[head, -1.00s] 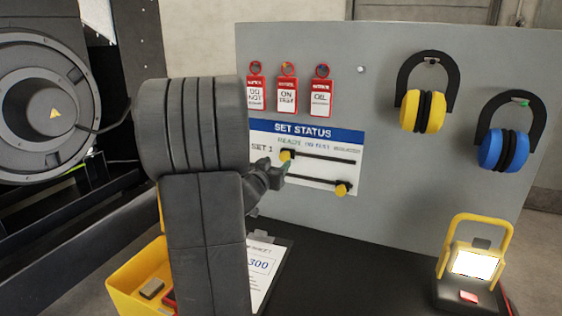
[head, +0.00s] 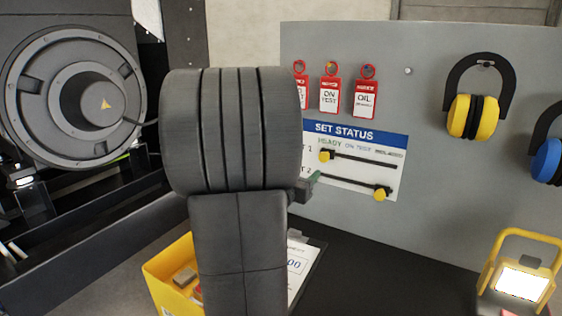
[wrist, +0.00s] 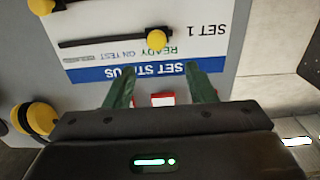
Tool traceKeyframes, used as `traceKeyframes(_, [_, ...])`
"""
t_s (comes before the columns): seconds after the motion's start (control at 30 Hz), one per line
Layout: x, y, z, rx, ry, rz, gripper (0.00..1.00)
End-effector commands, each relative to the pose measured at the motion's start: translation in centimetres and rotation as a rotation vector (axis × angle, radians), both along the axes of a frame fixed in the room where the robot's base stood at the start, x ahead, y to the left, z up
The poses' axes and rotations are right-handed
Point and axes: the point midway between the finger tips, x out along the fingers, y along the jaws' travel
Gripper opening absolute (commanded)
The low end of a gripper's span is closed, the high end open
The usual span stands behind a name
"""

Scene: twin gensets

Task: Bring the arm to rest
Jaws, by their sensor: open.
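My gripper (wrist: 161,92) is open in the wrist view, its two green fingers apart with nothing held between them. It faces the set status board (wrist: 95,73), which appears upside down there. In the head view my arm covers the left end of the board (head: 395,140), and only a green fingertip shows beside it. The upper slider's yellow knob (head: 325,156) is at the left end of its slot, under READY. The lower yellow knob (head: 380,194) is at the right end of its slot.
Red tags (head: 329,95) hang above the board. Yellow ear defenders (head: 472,116) and blue ones (head: 547,160) hang to the right. A work lamp (head: 522,280), a yellow bin (head: 168,268) and a clipboard (head: 303,262) are on the dark bench. A genset (head: 75,100) stands left.

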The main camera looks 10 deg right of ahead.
Motion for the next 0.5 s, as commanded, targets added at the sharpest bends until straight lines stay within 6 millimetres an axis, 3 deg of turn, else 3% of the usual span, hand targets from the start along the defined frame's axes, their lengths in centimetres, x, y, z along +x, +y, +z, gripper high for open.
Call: traceKeyframes(0.5, [7.4, -5.8, 0.0, 0.0, 0.001, -0.004, 0.5])
